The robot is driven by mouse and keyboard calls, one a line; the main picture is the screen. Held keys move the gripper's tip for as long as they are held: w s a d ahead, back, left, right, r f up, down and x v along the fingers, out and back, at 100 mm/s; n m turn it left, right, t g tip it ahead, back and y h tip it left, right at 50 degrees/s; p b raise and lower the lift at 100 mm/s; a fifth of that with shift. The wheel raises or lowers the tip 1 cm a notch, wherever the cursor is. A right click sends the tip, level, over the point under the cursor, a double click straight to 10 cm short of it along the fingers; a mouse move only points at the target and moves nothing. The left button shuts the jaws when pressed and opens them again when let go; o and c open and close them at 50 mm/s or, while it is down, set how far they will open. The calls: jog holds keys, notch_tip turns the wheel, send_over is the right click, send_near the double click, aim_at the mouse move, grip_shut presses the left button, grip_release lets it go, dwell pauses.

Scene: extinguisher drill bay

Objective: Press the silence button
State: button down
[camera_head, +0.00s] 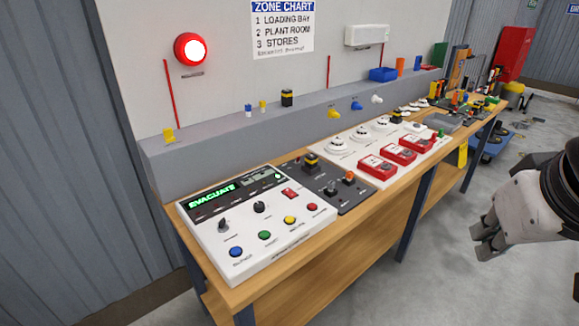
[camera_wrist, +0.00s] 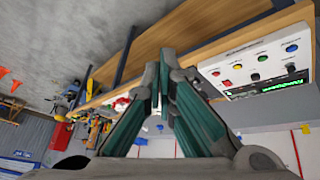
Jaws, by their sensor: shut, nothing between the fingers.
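A white alarm control panel (camera_head: 262,258) lies on the wooden bench, its green display reading EVACUATE. Its front holds a blue button (camera_head: 236,252), a green button (camera_head: 264,235), a yellow button (camera_head: 290,220) and a red button (camera_head: 312,207). The labels are too small to read, so I cannot tell which is silence. The panel also shows inverted in the wrist view (camera_wrist: 245,71), at the right. My gripper (camera_head: 484,245) is out over the floor, right of the bench and well apart from the panel. Its fingers are shut and empty; they also show in the wrist view (camera_wrist: 157,80).
A dark switch plate (camera_head: 345,199) and red call points (camera_head: 398,151) lie right of the panel. A grey ledge (camera_head: 210,147) runs behind, with small coloured parts on it. A red beacon (camera_head: 190,49) glows on the wall. Concrete floor (camera_head: 440,290) in front of the bench is clear.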

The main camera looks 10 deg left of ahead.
jog(key=w+a+f+n+t+y+p, duration=0.1)
jog(key=w+a+n, duration=0.4)
jog(key=w+a, duration=0.4)
jog(key=w+a+f+n+t+y+p, duration=0.1)
jog(key=w+a+n+t+p, duration=0.1)
jog(key=w+a+n, duration=0.65)
jog(key=n+g+y+p, duration=0.2)
jog(key=n+g+y, duration=0.2)
jog(key=n+y, duration=0.25)
send_over(234, 252)
notch_tip(234, 252, down, 15)
jog(key=shift+f+b, duration=1.35)
jog(key=shift+f, duration=3)
